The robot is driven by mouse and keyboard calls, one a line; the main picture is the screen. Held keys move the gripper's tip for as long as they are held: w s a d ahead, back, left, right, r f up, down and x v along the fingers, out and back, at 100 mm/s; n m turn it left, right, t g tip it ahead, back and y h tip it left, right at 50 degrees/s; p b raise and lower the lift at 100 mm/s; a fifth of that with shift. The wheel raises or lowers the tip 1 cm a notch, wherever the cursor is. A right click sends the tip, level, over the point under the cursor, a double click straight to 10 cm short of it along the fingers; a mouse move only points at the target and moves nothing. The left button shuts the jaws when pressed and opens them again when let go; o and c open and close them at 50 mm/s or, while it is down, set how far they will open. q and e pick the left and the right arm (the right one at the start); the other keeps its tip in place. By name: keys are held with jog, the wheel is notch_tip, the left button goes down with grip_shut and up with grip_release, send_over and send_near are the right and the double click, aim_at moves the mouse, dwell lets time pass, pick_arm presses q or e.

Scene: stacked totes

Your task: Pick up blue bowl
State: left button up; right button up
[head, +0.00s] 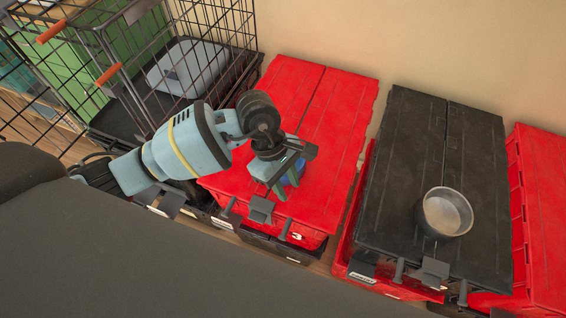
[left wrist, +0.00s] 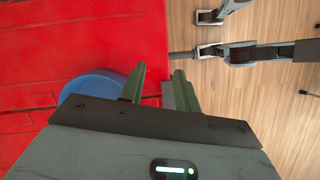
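The blue bowl (left wrist: 88,86) sits on the red tote lid near its front edge. In the left wrist view it lies left of my fingers, partly hidden by the gripper body. In the head view only a small blue part of the bowl (head: 294,176) shows behind my left gripper (head: 283,183). In the left wrist view the two fingers of my left gripper (left wrist: 158,88) stand apart, with red lid showing between them. One finger is close beside the bowl's edge; I cannot tell if they touch. My right gripper is not in view.
A metallic grey bowl (head: 447,213) sits on a black tote lid (head: 410,165) to the right. The red tote lid (head: 330,130) is otherwise clear. A wire cage (head: 150,70) stands at the left, and another red tote (head: 540,190) at the far right.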

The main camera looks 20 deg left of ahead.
pick_arm(q)
jog(key=w+a+y, duration=0.1)
jog(key=a, duration=0.1)
jog(key=w+a+r+t+y, duration=0.1)
jog(key=w+a, duration=0.1)
jog(key=w+a+m+y, duration=0.1)
jog(key=w+a+y, duration=0.1)
jog(key=a, duration=0.1)
jog(key=shift+w+r+t+b, duration=0.1)
jog(key=shift+r+t+b, duration=0.2)
jog(key=shift+b, duration=0.1)
jog(key=shift+a+f, duration=0.2)
jog(key=shift+f, duration=3.75)
grip_shut()
